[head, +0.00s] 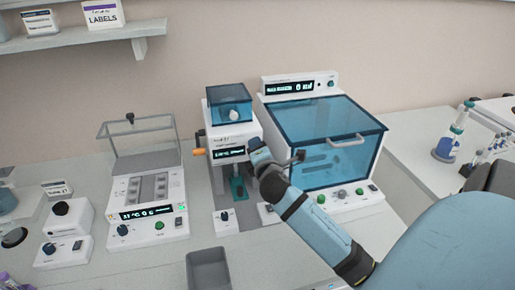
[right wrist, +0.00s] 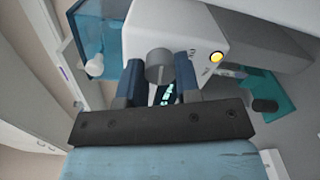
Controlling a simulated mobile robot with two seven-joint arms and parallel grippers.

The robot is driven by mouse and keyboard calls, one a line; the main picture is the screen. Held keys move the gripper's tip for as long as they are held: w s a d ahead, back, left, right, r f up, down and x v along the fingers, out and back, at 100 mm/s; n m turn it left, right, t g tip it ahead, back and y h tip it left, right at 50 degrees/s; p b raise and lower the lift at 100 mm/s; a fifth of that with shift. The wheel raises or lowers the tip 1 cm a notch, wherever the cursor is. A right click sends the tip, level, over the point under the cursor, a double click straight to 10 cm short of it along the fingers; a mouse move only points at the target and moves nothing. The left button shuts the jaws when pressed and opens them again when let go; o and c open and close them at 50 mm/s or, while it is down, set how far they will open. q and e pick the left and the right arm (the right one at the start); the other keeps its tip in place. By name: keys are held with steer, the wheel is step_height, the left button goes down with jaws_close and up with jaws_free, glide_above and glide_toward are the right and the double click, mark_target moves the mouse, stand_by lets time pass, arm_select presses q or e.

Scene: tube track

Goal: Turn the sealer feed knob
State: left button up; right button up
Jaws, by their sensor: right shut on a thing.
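The sealer (head: 237,131) is a white unit with a clear blue box on top and a lit display, standing mid-table in the head view. My right gripper (head: 259,157) is at its right side, the arm coming from the lower right. In the right wrist view, the grey round feed knob (right wrist: 159,66) sits between the two blue fingers of my right gripper (right wrist: 160,80), which are shut on it. The knob is hidden by the gripper in the head view. The sealer body (right wrist: 175,22) shows a lit yellow button beside the knob. My left gripper is out of view.
A large blue-lidded machine (head: 322,140) stands close to the right of the sealer, behind my arm. A white heating block unit (head: 150,190) stands to the left. A grey bin (head: 208,269) is at the front. An orange handle (head: 198,152) sticks out left of the sealer.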

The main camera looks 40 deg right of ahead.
steer(key=shift+m, duration=0.7)
steer(key=o, duration=0.9)
steer(key=b+v, duration=0.2)
steer(key=v, duration=1.2)
steer(key=shift+d+r, duration=0.1)
